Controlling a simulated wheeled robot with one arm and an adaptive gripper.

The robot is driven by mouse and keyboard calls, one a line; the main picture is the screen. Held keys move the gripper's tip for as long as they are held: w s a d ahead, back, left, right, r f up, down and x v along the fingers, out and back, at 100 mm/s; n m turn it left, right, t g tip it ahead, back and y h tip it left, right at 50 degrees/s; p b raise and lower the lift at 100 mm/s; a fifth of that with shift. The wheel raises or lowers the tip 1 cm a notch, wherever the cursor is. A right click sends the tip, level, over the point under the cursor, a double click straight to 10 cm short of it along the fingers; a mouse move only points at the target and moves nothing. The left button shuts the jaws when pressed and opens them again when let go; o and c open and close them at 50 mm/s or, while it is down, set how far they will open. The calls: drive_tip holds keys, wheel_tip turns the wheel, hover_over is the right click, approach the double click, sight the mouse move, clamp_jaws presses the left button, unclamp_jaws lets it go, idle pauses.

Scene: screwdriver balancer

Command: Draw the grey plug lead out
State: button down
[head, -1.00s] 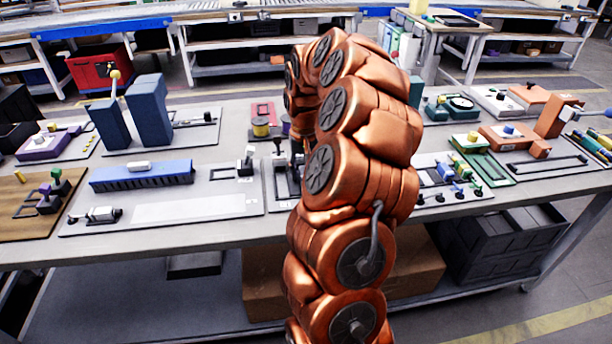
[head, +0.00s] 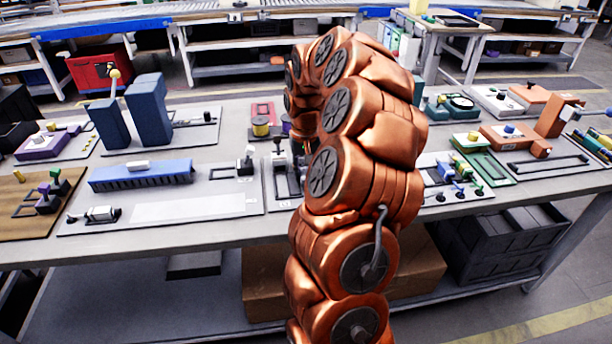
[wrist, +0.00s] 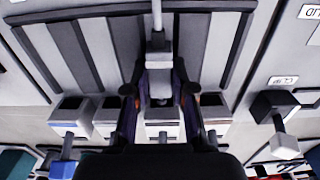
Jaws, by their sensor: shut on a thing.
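In the wrist view my gripper (wrist: 160,98) is shut on the grey plug lead (wrist: 159,62), with a dark finger on each side of it. A thin light-grey length runs from the plug up to the top edge of the view. The plug is in line with a light-grey socket box (wrist: 163,113) in a row of similar boxes. Whether the plug's end is inside or clear of that box cannot be told, as the fingers and the dark gripper body cover part of it. In the head view my copper arm hides the gripper and the plug.
A blue plug (wrist: 64,150) is at the left box of the row. A dark block with a lever (wrist: 275,108) stands to the right. Ribbed dark panels (wrist: 75,50) lie beyond the fingers. In the head view, a long blue block (head: 142,175) stands left of my arm.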

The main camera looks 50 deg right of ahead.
drive_tip(key=shift+s+a+b, duration=0.55)
drive_tip(key=shift+s, duration=0.2)
idle(0.4)
drive_tip(key=c, duration=1)
unclamp_jaws()
drive_tip(key=shift+o, duration=0.2)
drive_tip(key=shift+r+p, duration=0.85)
drive_tip(key=shift+r, duration=2.7)
